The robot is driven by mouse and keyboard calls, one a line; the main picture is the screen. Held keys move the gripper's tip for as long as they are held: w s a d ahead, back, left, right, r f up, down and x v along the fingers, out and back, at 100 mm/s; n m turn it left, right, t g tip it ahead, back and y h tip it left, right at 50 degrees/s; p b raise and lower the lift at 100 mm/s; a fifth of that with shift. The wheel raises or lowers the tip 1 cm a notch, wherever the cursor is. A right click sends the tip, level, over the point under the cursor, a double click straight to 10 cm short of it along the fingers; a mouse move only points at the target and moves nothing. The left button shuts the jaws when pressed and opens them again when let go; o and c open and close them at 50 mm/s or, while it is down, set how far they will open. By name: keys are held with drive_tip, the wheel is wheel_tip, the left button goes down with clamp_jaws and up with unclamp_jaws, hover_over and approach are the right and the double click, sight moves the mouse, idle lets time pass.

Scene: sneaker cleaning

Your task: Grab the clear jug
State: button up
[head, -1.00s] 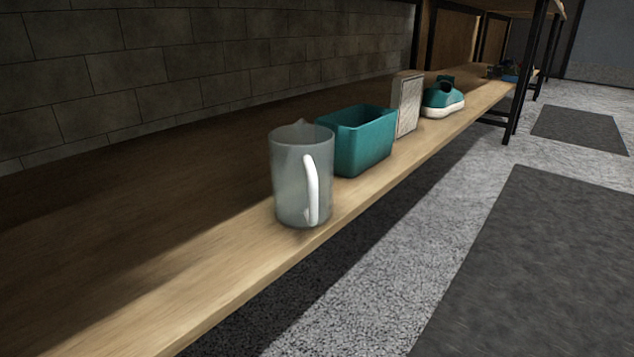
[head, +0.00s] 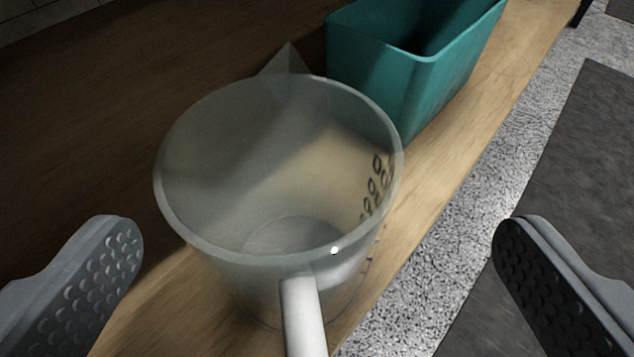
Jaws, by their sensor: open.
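The clear jug (head: 220,245) stands upright on the wooden shelf, large in the middle of the head view. I look down into its open top. Its pointed spout faces away from me and its white handle (head: 303,318) faces me. Dark measuring marks show on its right side. My gripper (head: 320,245) is open and empty. One finger is left of the jug and the other is right of it, both apart from it. The handle's lower end is cut off by the frame's bottom edge.
A teal bin (head: 400,85) stands on the shelf (head: 455,130) just behind and right of the jug, very close to it. The shelf's front edge runs along the right, with grey floor and a dark mat (head: 575,190) beyond. A wall is at top left.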

sight(289, 127)
drive_tip(key=shift+w+a+f, duration=0.25)
drive_tip(key=shift+w+a, duration=0.15)
drive_tip(key=shift+a, duration=0.05)
drive_tip(key=x, duration=0.1)
drive_tip(key=b+x, duration=0.1)
drive_tip(key=x, duration=0.1)
drive_tip(key=b+x, duration=0.1)
drive_tip(key=shift+w+a+r, duration=0.15)
drive_tip(key=shift+w+a, duration=0.1)
drive_tip(key=c, duration=1.3)
drive_tip(key=shift+o, duration=0.2)
